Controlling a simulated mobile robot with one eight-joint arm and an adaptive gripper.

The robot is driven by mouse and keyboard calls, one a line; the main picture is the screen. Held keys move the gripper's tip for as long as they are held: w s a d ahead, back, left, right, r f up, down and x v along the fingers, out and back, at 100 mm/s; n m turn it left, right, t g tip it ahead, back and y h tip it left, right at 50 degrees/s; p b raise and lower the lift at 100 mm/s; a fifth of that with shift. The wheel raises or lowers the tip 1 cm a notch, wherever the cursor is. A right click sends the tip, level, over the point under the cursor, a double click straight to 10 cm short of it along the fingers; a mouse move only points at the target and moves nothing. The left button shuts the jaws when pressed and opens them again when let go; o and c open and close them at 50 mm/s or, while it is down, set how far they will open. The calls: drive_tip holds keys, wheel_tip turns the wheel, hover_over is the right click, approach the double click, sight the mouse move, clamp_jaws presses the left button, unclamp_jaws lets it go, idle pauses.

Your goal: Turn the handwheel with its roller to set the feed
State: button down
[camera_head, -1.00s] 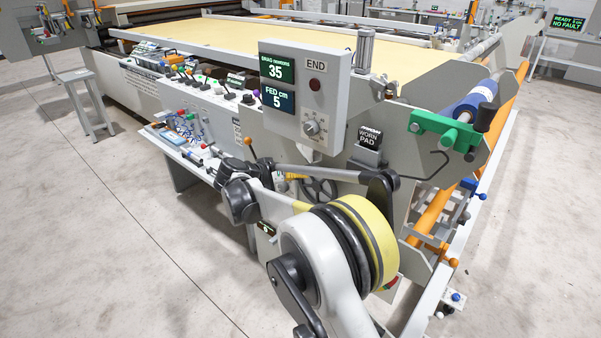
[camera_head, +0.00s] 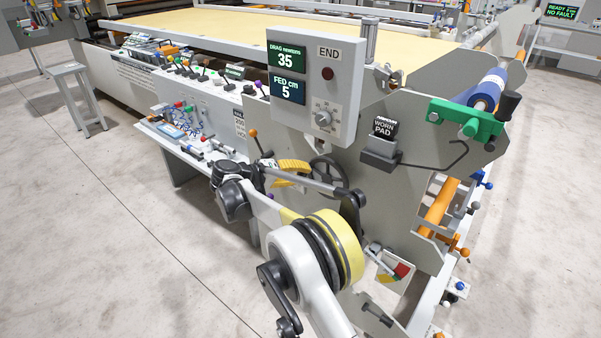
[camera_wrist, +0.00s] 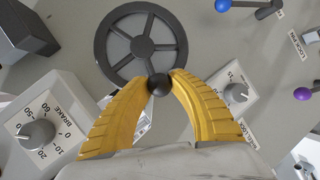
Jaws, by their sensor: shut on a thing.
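The dark grey spoked handwheel (camera_head: 330,176) is on the grey side panel, partly hidden by my arm. In the wrist view the handwheel (camera_wrist: 112,38) is at top centre, and its dark round handle (camera_wrist: 158,84) is at the near rim. My gripper (camera_head: 308,170) reaches the wheel's left side in the head view. In the wrist view the yellow fingertips of my gripper (camera_wrist: 159,80) are closed on both sides of the handle. The screen above (camera_head: 290,92) reads DRAG 35 newtons and FED 5 cm.
A knob marked BRAKE (camera_wrist: 36,134) is left of the gripper and another dial (camera_wrist: 235,94) is close on the right. The display box (camera_head: 323,100) overhangs the wheel. A worn-pad holder (camera_head: 382,145) and green bracket (camera_head: 462,122) are to the right.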

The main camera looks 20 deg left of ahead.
idle(0.4)
drive_tip(key=c, duration=1.1)
unclamp_jaws()
drive_tip(key=shift+c, duration=0.2)
drive_tip(key=shift+a, duration=0.1)
drive_tip(key=v, duration=1.2)
